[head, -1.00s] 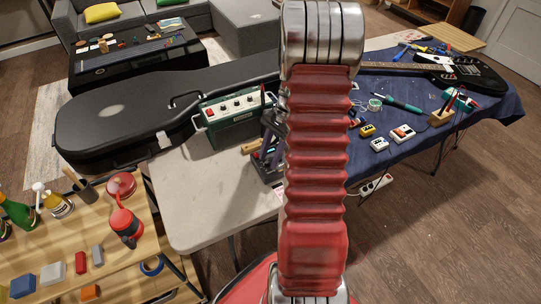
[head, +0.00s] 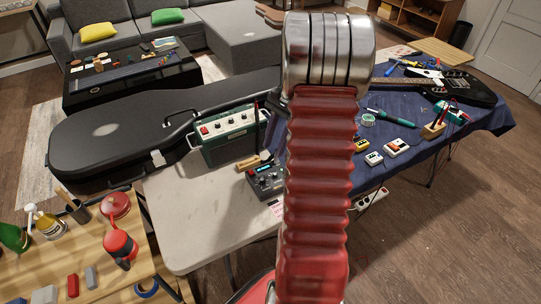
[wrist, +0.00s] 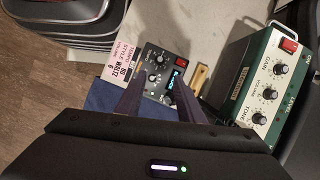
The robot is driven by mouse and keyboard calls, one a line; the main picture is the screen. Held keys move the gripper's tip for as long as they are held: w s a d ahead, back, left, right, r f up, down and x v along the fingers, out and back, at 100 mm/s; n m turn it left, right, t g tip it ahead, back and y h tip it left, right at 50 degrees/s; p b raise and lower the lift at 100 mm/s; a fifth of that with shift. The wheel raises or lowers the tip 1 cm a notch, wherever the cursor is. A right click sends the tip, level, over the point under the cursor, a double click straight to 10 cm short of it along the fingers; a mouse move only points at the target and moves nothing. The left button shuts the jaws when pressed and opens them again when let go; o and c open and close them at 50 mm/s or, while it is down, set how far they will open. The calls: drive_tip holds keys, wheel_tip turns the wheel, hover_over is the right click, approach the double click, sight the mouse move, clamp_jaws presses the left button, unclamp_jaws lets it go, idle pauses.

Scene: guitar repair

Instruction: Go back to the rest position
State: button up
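My gripper (wrist: 158,92) shows in the wrist view as two dark fingers, spread apart with nothing between them. It is above a dark multi-knob pedal (wrist: 165,72) with a small lit blue screen. In the head view, this pedal (head: 266,182) sits on the pale end of the table (head: 200,225), beside the green amplifier (head: 232,135). My red ribbed arm stands upright in the middle of the head view and hides most of the gripper.
The black guitar case (head: 105,130) lies behind the amplifier. A blue cloth (head: 400,165) bears a dark guitar (head: 468,88), small pedals and tools at right. A wooden cart (head: 105,270) with bottles and a red-topped item stands at left. Open floor lies at right.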

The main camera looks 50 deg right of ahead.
drive_tip(key=shift+v, duration=0.95)
drive_tip(key=s+a+r+n+t+h, duration=0.1)
drive_tip(key=s+a+r+n, duration=0.2)
drive_tip(key=a+n, duration=0.3)
drive_tip(key=s+a+r+n+t+h, duration=0.2)
drive_tip(key=s+a+r+n, duration=0.2)
drive_tip(key=a, duration=1.2)
drive_tip(key=s+a+r+n+t+h, duration=0.1)
drive_tip(key=a+r+n, duration=0.5)
drive_tip(key=a, duration=0.6)
drive_tip(key=shift+s+r+n+t, duration=0.25)
drive_tip(key=shift+s+n+t, duration=0.45)
drive_tip(key=shift+s+n, duration=0.5)
drive_tip(key=shift+a, duration=0.15)
drive_tip(key=shift+c, duration=0.5)
